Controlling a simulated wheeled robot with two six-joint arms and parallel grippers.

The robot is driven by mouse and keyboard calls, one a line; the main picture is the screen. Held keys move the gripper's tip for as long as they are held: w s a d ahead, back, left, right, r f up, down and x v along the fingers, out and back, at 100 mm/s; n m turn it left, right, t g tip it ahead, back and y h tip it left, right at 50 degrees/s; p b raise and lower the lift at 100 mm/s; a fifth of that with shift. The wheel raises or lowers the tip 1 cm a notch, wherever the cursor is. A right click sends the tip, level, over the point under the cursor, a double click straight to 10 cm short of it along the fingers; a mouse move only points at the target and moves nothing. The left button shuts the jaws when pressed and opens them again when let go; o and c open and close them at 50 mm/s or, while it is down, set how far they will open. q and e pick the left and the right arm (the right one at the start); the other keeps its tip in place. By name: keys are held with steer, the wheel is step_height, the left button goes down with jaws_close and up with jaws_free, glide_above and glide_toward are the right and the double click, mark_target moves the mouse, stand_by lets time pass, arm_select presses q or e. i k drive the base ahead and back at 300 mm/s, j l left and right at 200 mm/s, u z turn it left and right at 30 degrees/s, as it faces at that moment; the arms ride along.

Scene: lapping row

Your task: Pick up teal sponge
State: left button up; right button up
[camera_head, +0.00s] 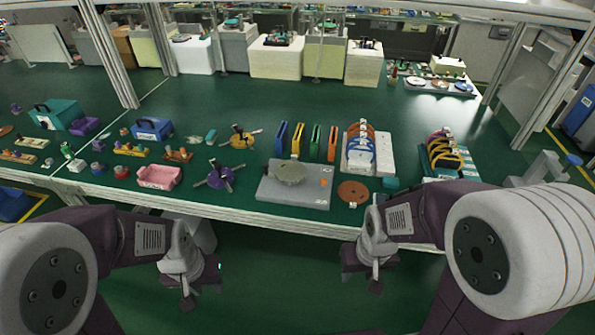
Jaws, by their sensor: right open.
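A small teal block (390,183), which looks like the sponge, lies flat near the table's front edge, right of a brown-orange disc. A second small teal piece (211,136) lies farther back, left of a yellow-and-dark part; I cannot tell which of the two is the sponge. My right gripper (363,281) hangs in front of the table edge, below and nearer than the first teal block, open and apart from it. My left gripper (202,290) hangs in front of the table farther left, touching nothing I can see; its jaw opening is unclear.
A second arch rack (443,156) stands right. The green table (240,105) has free room behind.

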mark_target(388, 181)
steer(key=i+l+u, duration=0.15)
steer(key=l, duration=0.2)
steer(key=i+l+u, duration=0.15)
steer(key=l, duration=0.2)
steer(key=i+l+u, duration=0.2)
steer(key=l, duration=0.15)
steer(key=l+u, duration=0.15)
steer(key=l, duration=0.25)
steer(key=i+l+u, duration=0.15)
steer(key=l, duration=0.25)
